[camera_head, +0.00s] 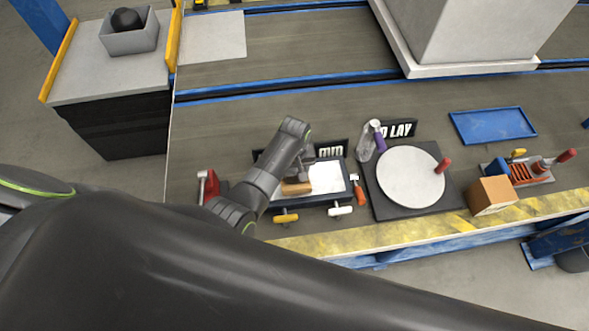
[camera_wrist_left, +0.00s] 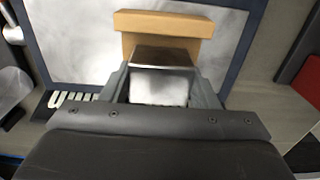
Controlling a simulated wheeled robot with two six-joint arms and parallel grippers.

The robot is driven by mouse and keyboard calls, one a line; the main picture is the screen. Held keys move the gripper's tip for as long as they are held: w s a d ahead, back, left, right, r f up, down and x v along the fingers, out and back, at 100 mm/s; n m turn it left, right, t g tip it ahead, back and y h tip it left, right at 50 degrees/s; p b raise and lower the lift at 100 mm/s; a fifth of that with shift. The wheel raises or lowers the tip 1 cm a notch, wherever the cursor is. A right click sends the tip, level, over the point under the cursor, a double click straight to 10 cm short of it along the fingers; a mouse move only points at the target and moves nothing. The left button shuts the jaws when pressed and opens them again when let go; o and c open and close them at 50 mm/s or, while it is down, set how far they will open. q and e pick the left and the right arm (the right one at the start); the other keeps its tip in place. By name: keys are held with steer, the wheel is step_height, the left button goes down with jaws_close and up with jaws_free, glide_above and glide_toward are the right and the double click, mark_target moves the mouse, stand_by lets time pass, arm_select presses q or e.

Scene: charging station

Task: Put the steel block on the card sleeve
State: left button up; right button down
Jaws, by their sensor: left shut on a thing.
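A tan, flat-sided piece that looks like the card sleeve (camera_head: 296,188) lies on the pale surface of a dark-framed tray (camera_head: 330,180). It also shows in the left wrist view (camera_wrist_left: 165,22), just beyond my fingers. The steel block (camera_wrist_left: 158,88) is shiny grey and sits between the fingers of my left gripper (camera_head: 301,172), which is shut on it. The block overlaps the sleeve's near edge in the left wrist view; I cannot tell whether they touch. In the head view the gripper mostly hides the block. My right gripper is not in view.
A red clamp (camera_head: 208,188) stands left of the tray. Yellow-handled (camera_head: 286,218) and white-handled (camera_head: 341,211) tools lie along its front. A round white plate (camera_head: 410,177), a cardboard box (camera_head: 491,195) and an empty blue tray (camera_head: 493,125) are to the right.

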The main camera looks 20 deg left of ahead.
arm_select(q)
steer(key=o, duration=1.4)
steer(key=shift+c, duration=0.2)
steer(key=shift+r, duration=0.45)
step_height(320, 180, up, 11)
steer(key=p, duration=0.2)
steer(key=shift+r, duration=0.15)
